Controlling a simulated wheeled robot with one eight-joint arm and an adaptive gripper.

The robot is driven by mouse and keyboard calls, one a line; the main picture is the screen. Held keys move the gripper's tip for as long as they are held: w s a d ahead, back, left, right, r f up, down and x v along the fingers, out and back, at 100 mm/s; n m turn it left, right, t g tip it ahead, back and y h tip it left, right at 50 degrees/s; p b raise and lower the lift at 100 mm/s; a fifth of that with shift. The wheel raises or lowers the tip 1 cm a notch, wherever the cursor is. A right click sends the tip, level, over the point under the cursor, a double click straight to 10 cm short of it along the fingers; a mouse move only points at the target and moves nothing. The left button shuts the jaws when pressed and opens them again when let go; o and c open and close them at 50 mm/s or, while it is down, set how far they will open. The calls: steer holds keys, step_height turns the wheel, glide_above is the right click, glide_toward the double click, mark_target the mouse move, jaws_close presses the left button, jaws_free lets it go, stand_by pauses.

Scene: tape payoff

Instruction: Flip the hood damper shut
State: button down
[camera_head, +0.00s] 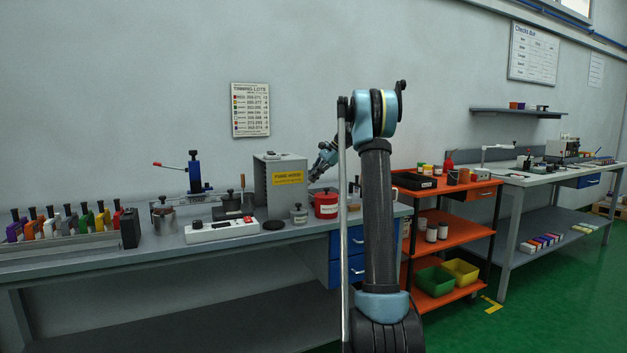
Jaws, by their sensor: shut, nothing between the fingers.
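The fume hood (262,190) is a grey box with a yellow label (289,178), standing on the left workbench. I cannot clearly make out its damper; a small dark detail shows on the hood's top, too small to tell what it is. My gripper (313,175) is at the hood's right side, at about the height of the label. It is shut and empty. Whether it touches the hood cannot be told. Part of the gripper and the hood's right side are hard to see at this size.
A red pot (326,206) and a small grey pot (298,216) stand below my gripper. A white power strip (222,231) lies before the hood. A blue press (195,175) stands to the left. An orange cart (455,190) stands right of my arm.

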steer(key=shift+r, duration=0.25)
steer(key=shift+r, duration=0.6)
steer(key=w+d+r, duration=0.2)
steer(key=d+r, duration=0.5)
steer(key=r, duration=0.4)
steer(key=shift+w+d+r, duration=0.2)
steer(key=shift+w+r, duration=0.05)
steer(key=shift+w, duration=0.1)
